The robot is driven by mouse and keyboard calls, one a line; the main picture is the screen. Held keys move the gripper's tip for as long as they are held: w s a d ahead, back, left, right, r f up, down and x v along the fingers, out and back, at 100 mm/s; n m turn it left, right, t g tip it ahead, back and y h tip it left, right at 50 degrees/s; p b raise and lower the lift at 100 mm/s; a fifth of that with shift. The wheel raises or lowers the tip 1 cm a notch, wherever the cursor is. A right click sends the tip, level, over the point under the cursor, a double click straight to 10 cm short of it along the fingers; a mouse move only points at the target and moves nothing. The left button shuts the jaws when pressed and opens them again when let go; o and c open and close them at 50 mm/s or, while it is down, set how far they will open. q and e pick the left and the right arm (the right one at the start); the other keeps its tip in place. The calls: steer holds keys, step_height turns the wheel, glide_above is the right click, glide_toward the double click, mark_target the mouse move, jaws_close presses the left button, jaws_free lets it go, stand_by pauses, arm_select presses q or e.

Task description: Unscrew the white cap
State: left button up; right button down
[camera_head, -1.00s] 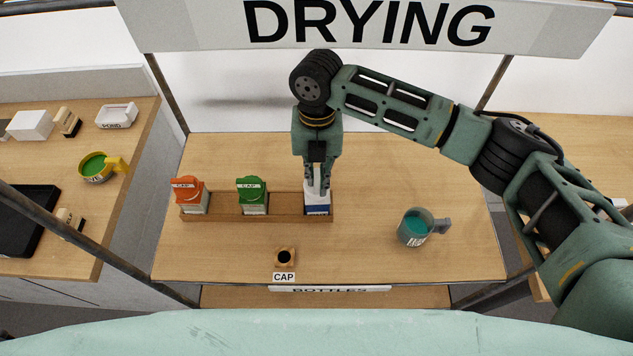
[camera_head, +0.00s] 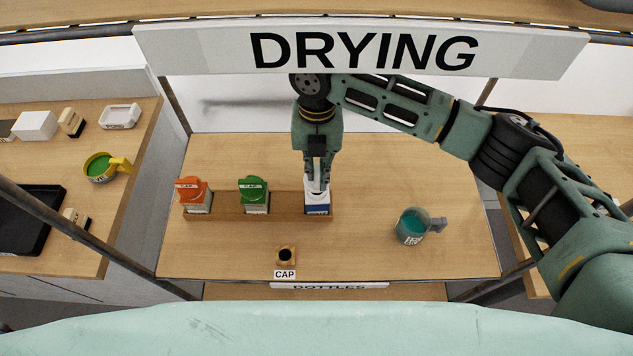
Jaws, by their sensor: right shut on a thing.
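The white cap (camera_head: 317,189) sits on a white and blue bottle (camera_head: 317,206) at the right end of a wooden rack (camera_head: 286,205). My right gripper (camera_head: 317,184) points down from above and is shut on the white cap, hiding part of it. A bottle with an orange cap (camera_head: 192,189) and one with a green cap (camera_head: 253,187) stand in the same rack to the left. A small round holder (camera_head: 285,255) labelled CAP is on the table in front of the rack. My left gripper is not in view.
A mug with teal contents (camera_head: 411,227) stands to the right of the rack. The DRYING sign (camera_head: 362,50) hangs above the table, across my right arm. The right rear table is clear.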

mark_target(317, 171)
step_height(317, 171, up, 6)
steer(key=p, duration=0.5)
steer(key=shift+f, duration=0.25)
steer(key=s+a+f, duration=0.3)
steer(key=s+f, duration=0.1)
steer(key=s, duration=0.2)
steer(key=s+a+f, duration=0.4)
steer(key=s+f, duration=0.1)
steer(key=s, duration=0.2)
steer(key=shift+a+b, duration=0.3)
steer(key=shift+b, duration=0.15)
steer(key=shift+f, duration=0.15)
steer(key=shift+f+b, duration=1.9)
steer(key=shift+f, duration=0.85)
steer(key=shift+p, duration=0.45)
steer(key=shift+f+b, duration=0.9)
steer(key=shift+f, duration=0.4)
